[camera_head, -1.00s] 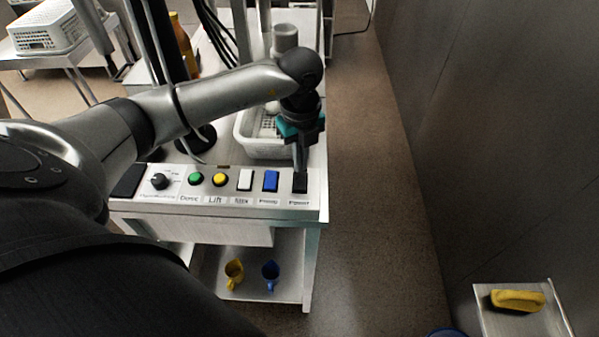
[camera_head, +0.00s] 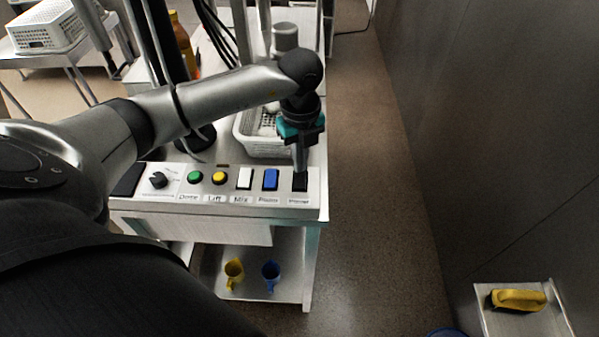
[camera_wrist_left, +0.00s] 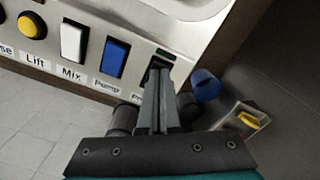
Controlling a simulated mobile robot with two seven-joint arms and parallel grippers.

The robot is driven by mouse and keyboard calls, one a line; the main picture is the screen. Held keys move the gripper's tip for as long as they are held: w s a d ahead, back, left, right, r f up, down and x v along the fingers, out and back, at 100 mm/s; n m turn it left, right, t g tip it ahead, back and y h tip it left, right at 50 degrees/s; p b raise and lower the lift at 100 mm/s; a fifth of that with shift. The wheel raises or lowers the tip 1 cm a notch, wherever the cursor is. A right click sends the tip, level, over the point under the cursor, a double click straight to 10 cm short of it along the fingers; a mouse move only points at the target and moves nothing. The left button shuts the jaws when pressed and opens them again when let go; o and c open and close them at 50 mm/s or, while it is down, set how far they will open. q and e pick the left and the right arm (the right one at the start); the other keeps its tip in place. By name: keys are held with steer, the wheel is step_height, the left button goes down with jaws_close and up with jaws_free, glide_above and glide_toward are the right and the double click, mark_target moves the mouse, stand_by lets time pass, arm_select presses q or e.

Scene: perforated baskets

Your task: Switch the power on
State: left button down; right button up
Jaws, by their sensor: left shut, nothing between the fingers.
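The control panel (camera_head: 215,198) runs along the front of the cart, with a knob, green and yellow buttons and white, blue and black rocker switches. The black power switch (camera_head: 300,183) is at its right end, beside the blue pump switch (camera_head: 270,180). My left gripper (camera_head: 300,168) points down with its fingertips at the power switch. In the left wrist view the shut fingers (camera_wrist_left: 157,75) cover most of the black switch (camera_wrist_left: 160,62); they appear to touch it, and its tilt cannot be told. My right gripper is not in view.
A white perforated basket (camera_head: 262,148) stands behind the panel, close to my left gripper. Open floor lies right of the cart, before the wall (camera_head: 480,130).

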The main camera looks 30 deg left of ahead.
arm_select(q)
steer(key=shift+f+b, duration=0.4)
steer(key=shift+f, duration=0.25)
stand_by(0.3)
step_height(320, 180, up, 8)
steer(key=p, duration=0.6)
steer(key=shift+r+p, duration=0.15)
steer(key=shift+p, duration=0.15)
stand_by(0.3)
